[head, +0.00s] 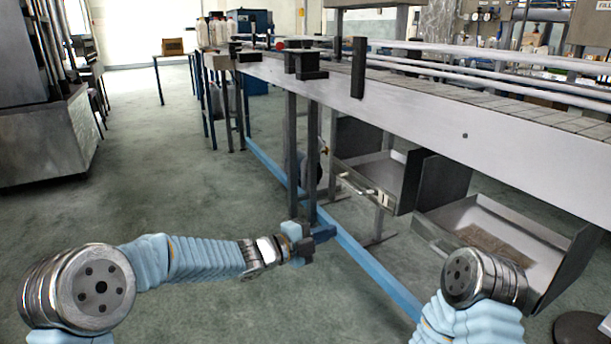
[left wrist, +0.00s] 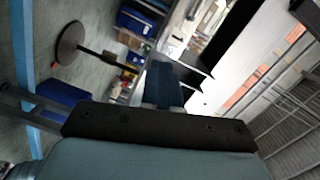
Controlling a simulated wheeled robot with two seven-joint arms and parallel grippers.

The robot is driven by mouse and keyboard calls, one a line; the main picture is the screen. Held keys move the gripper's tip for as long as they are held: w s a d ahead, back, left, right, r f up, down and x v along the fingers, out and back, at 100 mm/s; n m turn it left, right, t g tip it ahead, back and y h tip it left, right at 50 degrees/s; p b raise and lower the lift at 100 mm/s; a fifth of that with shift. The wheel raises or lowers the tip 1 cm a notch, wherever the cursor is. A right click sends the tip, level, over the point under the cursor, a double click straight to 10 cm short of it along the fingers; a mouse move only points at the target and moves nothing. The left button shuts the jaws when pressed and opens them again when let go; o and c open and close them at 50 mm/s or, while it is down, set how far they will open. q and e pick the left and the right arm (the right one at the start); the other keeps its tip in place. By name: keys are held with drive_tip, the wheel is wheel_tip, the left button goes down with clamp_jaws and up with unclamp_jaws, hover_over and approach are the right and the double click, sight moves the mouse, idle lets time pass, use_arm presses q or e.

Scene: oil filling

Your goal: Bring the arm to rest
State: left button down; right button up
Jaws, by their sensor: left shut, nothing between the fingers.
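My left arm reaches in from the lower left in the head view, in a light blue sleeve. Its gripper (head: 322,236) is shut and empty, low beside the conveyor frame's leg and blue floor rail. I cannot tell whether it touches them. In the left wrist view the dark gripper body crosses the lower middle, with the blue shut fingers (left wrist: 165,84) beyond it. My right arm shows only as a round metal joint and blue sleeve at the lower right. Its gripper is out of view.
The conveyor (head: 420,103) runs from the right edge to the back left. Two open metal trays (head: 378,172) (head: 520,235) hang beneath it. White bottles (head: 212,32) stand at its far end. A steel cabinet (head: 45,140) stands at left. The floor between is clear.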

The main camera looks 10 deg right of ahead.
use_arm(q)
drive_tip(key=s+a+f+n+y+p, duration=0.1)
drive_tip(key=s+a+f+n+y, duration=0.2)
drive_tip(key=a+f+n, duration=0.4)
drive_tip(key=s+a+f+n+y+p, duration=0.25)
drive_tip(key=f+n, duration=0.25)
drive_tip(key=f, duration=0.4)
drive_tip(key=s+a+f+n+y, duration=0.2)
drive_tip(key=s+a+f+n, duration=0.1)
drive_tip(key=a+f+n, duration=0.3)
drive_tip(key=s+a+f+n+g+y+p, duration=0.1)
drive_tip(key=s+a+f+n+g, duration=0.1)
drive_tip(key=s, duration=0.5)
drive_tip(key=s+a+f+n+g+y+p, duration=0.1)
drive_tip(key=s+a+f+n+g, duration=0.1)
drive_tip(key=s+f+n, duration=0.3)
drive_tip(key=s+a+f+n+g+y, duration=0.1)
drive_tip(key=s+a+f+n+g, duration=0.2)
drive_tip(key=s, duration=0.7)
drive_tip(key=shift+s+a+f+n+y+p, duration=0.3)
drive_tip(key=shift+s+n+y+p, duration=0.1)
drive_tip(key=shift+n, duration=0.2)
